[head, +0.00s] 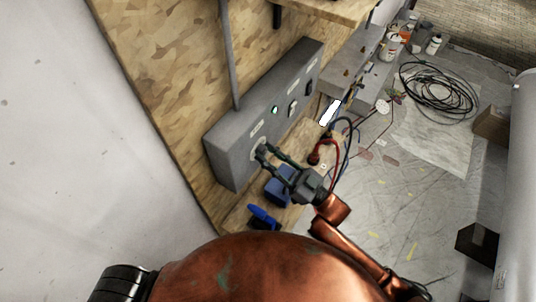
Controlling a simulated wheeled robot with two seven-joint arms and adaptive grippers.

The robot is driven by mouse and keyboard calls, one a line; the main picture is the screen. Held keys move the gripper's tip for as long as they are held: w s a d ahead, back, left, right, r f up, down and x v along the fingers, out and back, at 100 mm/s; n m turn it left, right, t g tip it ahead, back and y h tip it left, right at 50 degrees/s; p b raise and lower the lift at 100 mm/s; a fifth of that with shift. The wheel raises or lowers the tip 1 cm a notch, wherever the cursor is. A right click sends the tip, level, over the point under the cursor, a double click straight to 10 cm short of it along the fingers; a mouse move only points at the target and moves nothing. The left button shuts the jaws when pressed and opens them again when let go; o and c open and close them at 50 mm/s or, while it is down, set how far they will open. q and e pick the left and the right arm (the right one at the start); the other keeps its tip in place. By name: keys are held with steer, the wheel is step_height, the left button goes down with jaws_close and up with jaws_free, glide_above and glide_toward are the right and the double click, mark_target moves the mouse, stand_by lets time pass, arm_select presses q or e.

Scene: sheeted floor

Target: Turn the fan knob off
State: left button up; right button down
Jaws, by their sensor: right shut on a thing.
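A grey control box (228,150) is fixed to the wooden board, with small labels along its front. The fan knob (258,144) is at the box's near end and is mostly hidden by the fingers. My right gripper (262,151) reaches up from the lower right and is shut on the knob, its fingertips against the box's front. The knob's angle cannot be read. A small green light (275,109) and dark switches (293,109) sit farther along the box. My left gripper is not in view.
Blue items (264,216) lie on a wooden ledge below the box. Red and dark cables hang near my right wrist. Coiled black cable (438,91), bottles (433,45) and dark boxes (478,244) lie on the sheeted floor. The floor's middle is mostly clear.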

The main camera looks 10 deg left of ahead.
steer(key=n+g, duration=0.1)
steer(key=n, duration=0.1)
steer(key=n+g+b, duration=0.1)
steer(key=n, duration=0.2)
steer(key=shift+w+g+y, duration=0.15)
steer(key=shift+g+y, duration=0.15)
steer(key=shift+d+n+g, duration=0.1)
steer(key=shift+n+g, duration=0.6)
steer(key=shift+n, duration=0.7)
steer(key=shift+n+g, duration=0.7)
steer(key=shift+n, duration=0.7)
steer(key=shift+r, duration=0.1)
steer(key=c, duration=1.6)
jaws_free()
steer(key=shift+d, duration=0.15)
steer(key=v, duration=1.1)
steer(key=shift+d, duration=0.35)
